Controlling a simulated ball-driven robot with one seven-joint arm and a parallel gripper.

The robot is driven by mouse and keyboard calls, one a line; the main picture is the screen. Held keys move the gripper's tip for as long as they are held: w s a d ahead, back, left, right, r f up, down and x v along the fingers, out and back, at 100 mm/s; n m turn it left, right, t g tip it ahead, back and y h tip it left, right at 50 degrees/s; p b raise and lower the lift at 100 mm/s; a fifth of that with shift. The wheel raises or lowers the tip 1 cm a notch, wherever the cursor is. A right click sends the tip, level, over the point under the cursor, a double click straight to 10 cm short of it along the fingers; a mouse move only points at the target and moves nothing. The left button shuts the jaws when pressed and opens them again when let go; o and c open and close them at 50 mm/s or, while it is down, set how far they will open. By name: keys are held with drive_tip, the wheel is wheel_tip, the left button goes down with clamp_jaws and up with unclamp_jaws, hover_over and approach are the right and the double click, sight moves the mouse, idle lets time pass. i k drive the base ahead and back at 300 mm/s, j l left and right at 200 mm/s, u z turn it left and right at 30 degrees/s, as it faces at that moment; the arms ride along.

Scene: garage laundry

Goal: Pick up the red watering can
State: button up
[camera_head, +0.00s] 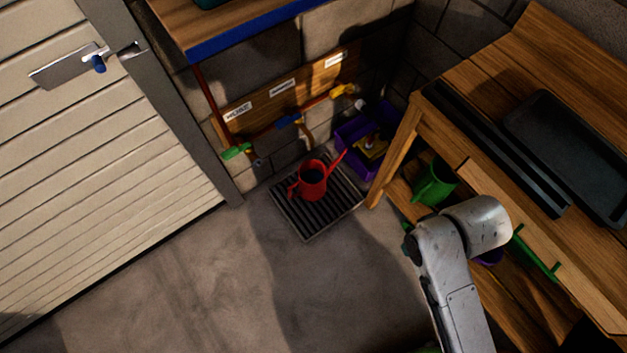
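The red watering can (314,183) stands upright on a dark ribbed drain grate (318,222) on the floor by the brick wall. Its spout points up and to the right, and its handle is on the left. My arm shows at the lower right as grey links, apart from the can. My gripper is not visible in this view.
A wooden workbench (474,66) with a black tray (574,150) stands at the right. A green can (434,184) sits on its lower shelf. A purple crate (354,132) is behind the grate. Valves line the wall. A door (100,150) is at the left. The concrete floor (215,285) in front is clear.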

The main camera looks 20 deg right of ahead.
sight(312, 174)
drive_tip(key=i+j+z, duration=0.1)
drive_tip(key=j, duration=0.3)
drive_tip(key=i+j+z, duration=0.1)
drive_tip(key=i+j, duration=0.15)
drive_tip(key=j, duration=0.2)
drive_tip(key=i+j+z, duration=0.15)
drive_tip(key=j, duration=0.25)
drive_tip(key=i+j+z, duration=0.1)
drive_tip(key=j, duration=0.35)
drive_tip(key=i+j+z, duration=0.1)
drive_tip(key=j, duration=0.35)
drive_tip(key=i+j+z, duration=0.1)
drive_tip(key=j, duration=0.4)
drive_tip(key=i+j+z, duration=0.1)
drive_tip(key=j, duration=0.35)
drive_tip(key=i, duration=0.1)
